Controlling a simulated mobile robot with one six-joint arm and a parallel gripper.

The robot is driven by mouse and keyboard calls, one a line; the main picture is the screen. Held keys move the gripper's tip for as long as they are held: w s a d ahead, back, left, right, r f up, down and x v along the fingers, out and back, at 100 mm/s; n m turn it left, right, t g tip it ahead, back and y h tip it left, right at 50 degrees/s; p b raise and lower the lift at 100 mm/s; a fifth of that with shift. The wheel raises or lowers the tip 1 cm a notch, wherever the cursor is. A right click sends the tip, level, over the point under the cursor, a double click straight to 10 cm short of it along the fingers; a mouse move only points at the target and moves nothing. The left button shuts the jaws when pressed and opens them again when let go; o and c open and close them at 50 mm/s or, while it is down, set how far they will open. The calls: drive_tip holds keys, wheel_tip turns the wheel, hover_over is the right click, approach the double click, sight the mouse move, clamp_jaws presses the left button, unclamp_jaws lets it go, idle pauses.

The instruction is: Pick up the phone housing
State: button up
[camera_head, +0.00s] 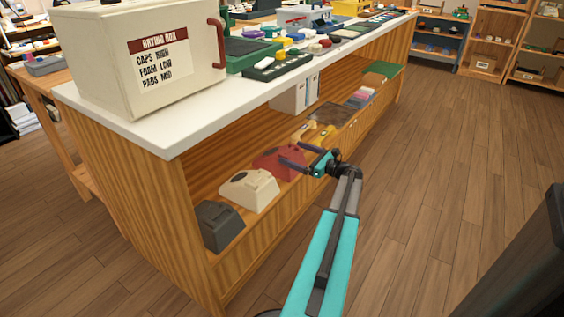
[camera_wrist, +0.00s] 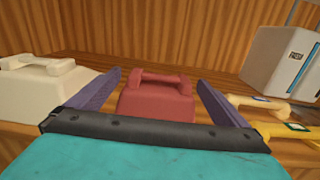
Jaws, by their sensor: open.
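A red phone housing (camera_head: 277,163) sits on the lower shelf of the workbench, partly hidden behind my gripper in the head view. In the wrist view the red housing (camera_wrist: 157,98) is between and beyond the two fingers. A cream housing (camera_head: 249,189) stands to its left; it also shows at the left of the wrist view (camera_wrist: 40,88). A dark grey housing (camera_head: 220,225) is at the shelf's near end. My gripper (camera_head: 297,156) is open and empty, its fingers pointing into the shelf at the red housing. I cannot see contact.
Yellow and cream handsets (camera_head: 318,135) lie right of the red housing. White binders (camera_head: 290,98) stand behind them. The white bench top (camera_head: 190,133) overhangs the shelf and carries a drying box (camera_head: 145,60) and coloured trays. The wooden floor (camera_head: 440,170) in front is clear.

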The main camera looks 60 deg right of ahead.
drive_tip(key=shift+w, duration=0.15)
drive_tip(key=shift+w+f+b, duration=0.2)
drive_tip(key=shift+w+b, duration=0.7)
drive_tip(key=shift+w, duration=0.05)
drive_tip(key=shift+w+r+b, duration=0.15)
drive_tip(key=shift+w+b, duration=0.5)
drive_tip(key=shift+w, duration=0.85)
drive_tip(key=c, duration=1.5)
drive_tip(key=shift+o, duration=0.2)
drive_tip(key=shift+r, duration=0.15)
wheel_tip(320, 180, up, 10)
drive_tip(key=p, duration=0.4)
drive_tip(key=shift+p, duration=0.3)
